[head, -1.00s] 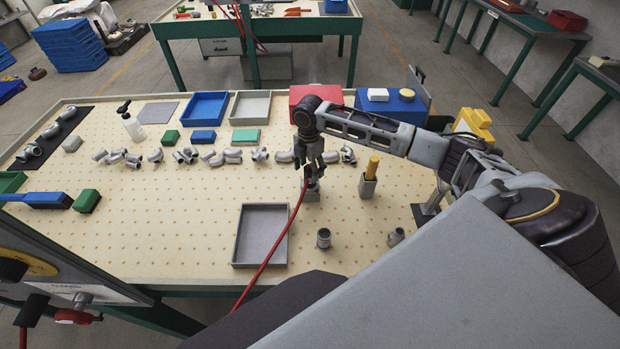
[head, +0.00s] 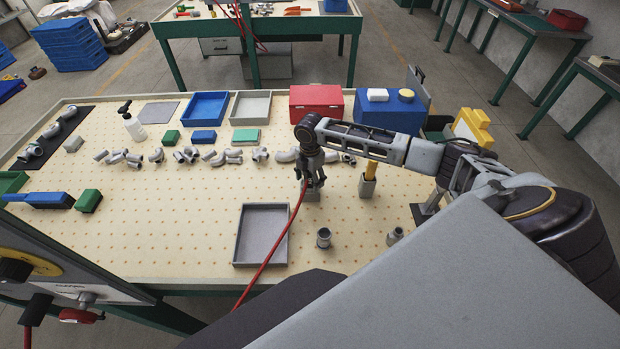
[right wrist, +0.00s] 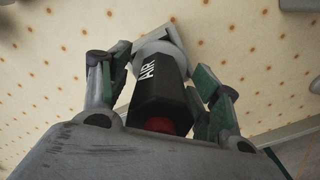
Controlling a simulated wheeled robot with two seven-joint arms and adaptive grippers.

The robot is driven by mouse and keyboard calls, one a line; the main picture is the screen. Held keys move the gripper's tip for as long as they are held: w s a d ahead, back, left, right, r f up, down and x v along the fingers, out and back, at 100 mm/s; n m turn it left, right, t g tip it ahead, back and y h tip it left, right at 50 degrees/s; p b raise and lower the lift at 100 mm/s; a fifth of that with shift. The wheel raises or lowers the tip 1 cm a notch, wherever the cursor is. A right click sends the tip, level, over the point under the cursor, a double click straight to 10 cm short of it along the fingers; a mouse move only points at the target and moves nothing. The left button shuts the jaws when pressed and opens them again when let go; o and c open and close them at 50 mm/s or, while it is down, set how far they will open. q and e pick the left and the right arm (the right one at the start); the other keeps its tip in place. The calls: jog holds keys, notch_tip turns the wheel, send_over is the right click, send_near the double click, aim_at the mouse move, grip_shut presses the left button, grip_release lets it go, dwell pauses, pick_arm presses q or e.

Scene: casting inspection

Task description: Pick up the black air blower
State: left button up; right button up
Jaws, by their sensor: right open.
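The black air blower (right wrist: 158,98), lettered "AIR", shows in the right wrist view between the two fingers of my right gripper (right wrist: 162,75). A round red part shows at its near end. In the head view my right gripper (head: 313,182) points down over the grey holder (head: 313,196), and its fingers hide most of the blower. The fingers are open, one on each side of the blower; whether either touches it I cannot tell. A red hose (head: 272,250) runs from there to the table's front edge. My left gripper is not in view.
A post with a yellow top (head: 370,172) stands just right of the gripper. An empty grey tray (head: 238,234) and a metal fitting (head: 323,237) lie in front. Several pipe fittings lie in a row behind.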

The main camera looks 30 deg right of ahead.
jog(key=shift+c, duration=0.4)
jog(key=c, duration=1.2)
jog(key=shift+r, duration=0.15)
notch_tip(320, 180, up, 10)
jog(key=shift+f+b, duration=0.1)
jog(key=shift+b, duration=0.3)
